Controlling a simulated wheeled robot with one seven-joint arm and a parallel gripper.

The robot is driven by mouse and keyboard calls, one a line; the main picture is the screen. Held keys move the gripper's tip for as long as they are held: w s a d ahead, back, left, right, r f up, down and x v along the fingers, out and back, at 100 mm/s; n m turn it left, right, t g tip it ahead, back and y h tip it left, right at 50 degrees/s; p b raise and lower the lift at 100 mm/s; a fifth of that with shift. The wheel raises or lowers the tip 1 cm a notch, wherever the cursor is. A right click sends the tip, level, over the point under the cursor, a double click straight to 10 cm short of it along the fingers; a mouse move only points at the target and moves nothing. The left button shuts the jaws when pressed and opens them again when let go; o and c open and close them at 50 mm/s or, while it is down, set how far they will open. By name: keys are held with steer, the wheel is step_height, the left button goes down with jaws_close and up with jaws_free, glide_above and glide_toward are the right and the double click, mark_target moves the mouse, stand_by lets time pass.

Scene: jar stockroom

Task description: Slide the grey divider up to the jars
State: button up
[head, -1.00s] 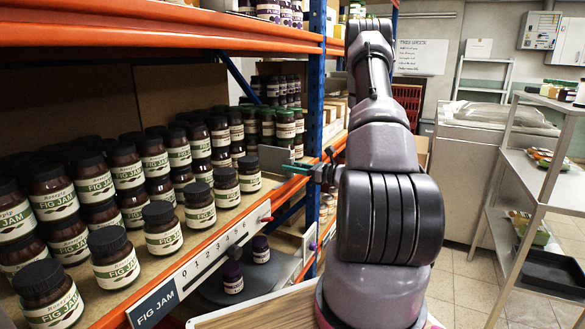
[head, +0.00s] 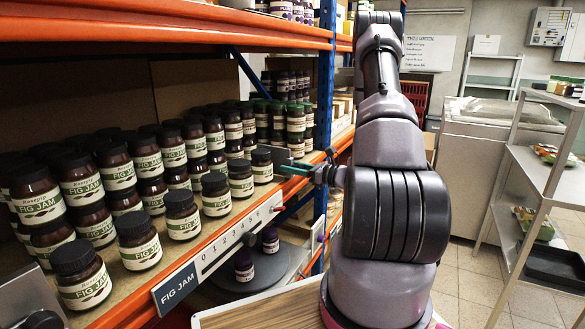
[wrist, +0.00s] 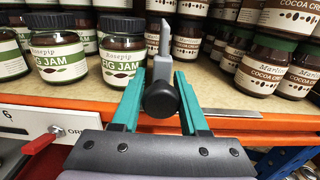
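The grey divider (head: 284,159) stands upright on the shelf just right of the front row of fig jam jars (head: 241,180). In the head view my gripper (head: 305,171) reaches over the shelf's front edge to the divider, and the knob is hidden.
Cocoa cream jars (wrist: 262,62) stand right of the divider, with bare shelf between. A numbered strip with a red pointer (head: 277,208) runs along the orange shelf edge. A blue upright (head: 325,100) stands beyond. Another grey plate (head: 32,296) shows at the near left.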

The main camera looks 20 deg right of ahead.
steer(key=o, duration=0.3)
steer(key=shift+s+a, duration=0.2)
steer(key=shift+a, duration=0.05)
steer(key=shift+o, duration=0.2)
steer(key=shift+d, duration=0.1)
steer(key=shift+d, duration=0.1)
steer(key=v, duration=1)
steer(key=shift+s, duration=0.25)
steer(key=shift+d, duration=0.15)
